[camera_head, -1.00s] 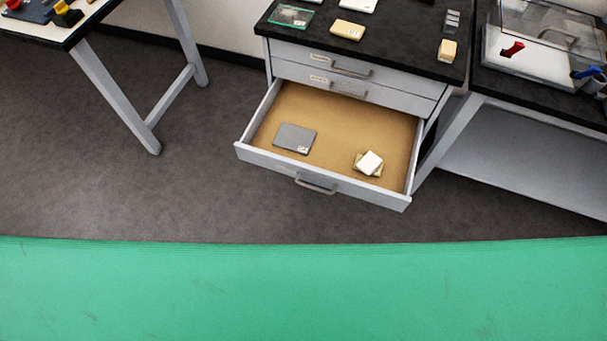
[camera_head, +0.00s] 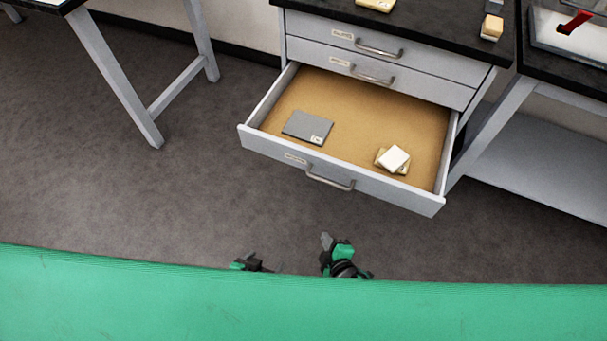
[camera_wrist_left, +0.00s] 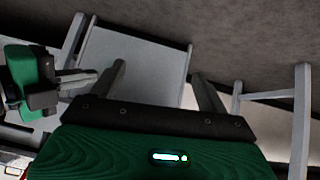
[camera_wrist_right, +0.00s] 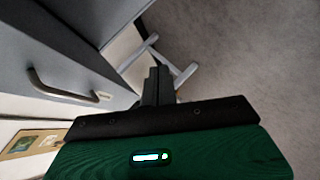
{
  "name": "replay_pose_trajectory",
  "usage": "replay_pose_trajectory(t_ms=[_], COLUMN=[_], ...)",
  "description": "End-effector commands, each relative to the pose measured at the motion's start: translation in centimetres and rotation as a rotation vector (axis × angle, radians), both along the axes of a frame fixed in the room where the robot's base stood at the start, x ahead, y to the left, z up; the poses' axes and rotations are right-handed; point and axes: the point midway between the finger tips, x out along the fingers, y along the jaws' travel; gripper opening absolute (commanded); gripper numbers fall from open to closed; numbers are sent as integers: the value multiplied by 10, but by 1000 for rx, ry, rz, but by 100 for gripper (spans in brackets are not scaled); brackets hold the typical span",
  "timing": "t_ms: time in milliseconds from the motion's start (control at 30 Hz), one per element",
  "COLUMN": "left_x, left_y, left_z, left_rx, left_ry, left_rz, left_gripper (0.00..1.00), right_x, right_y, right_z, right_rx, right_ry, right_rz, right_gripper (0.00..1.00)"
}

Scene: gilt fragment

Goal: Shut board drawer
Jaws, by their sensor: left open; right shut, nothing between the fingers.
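The board drawer (camera_head: 385,189) is the lowest one showing in a grey cabinet (camera_head: 425,82). It stands pulled far out, with a tan bottom, a label and a metal bar handle (camera_head: 330,180) on its front. A grey board (camera_head: 307,127) and a small stack of pale pieces (camera_head: 394,158) lie inside. My left gripper (camera_head: 250,262) is open and empty, in front of and below the drawer front in the picture. My right gripper (camera_head: 328,243) is shut and empty, below the handle and apart from it in the picture. A drawer handle (camera_wrist_right: 60,90) shows left of its fingers in the right wrist view.
Two upper drawers are shut, one with a handle (camera_head: 379,50). A black worktop (camera_head: 435,25) above carries small blocks. A table leg (camera_head: 115,80) stands at left, a bench with a lower shelf (camera_head: 540,150) at right. Bare floor (camera_head: 150,200) lies front left.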

Motion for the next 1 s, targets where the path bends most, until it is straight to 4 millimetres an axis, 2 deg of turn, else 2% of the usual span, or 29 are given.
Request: replay_pose_trajectory(t_ms=[67, 200, 300, 433, 533, 667, 1000], left_x=[9, 17, 18, 16, 15, 15, 16], left_y=[-9, -20, -23, -25, -25, -26, -31], left_z=[18, 71, 104, 135, 148, 153, 153], left_rx=[-35, -91, -123, -153, -164, -169, -194], left_ry=[-61, -159, -215, -263, -280, -287, -327], left_rz=[-4, -10, -12, -14, -15, -15, -16], left_gripper=[77, 77, 77, 77, 77, 77, 77], right_x=[14, 28, 32, 33, 33, 38, 83], right_y=[16, 36, 45, 49, 51, 54, 74], right_z=[20, 74, 108, 139, 152, 157, 157], right_rx=[-38, -123, -178, -227, -245, -252, -250], right_ry=[-128, -341, -465, -571, -610, -621, -620], right_rz=[50, 116, 141, 153, 156, 157, 158], right_gripper=[0, 0, 0, 0, 0, 0, 0])
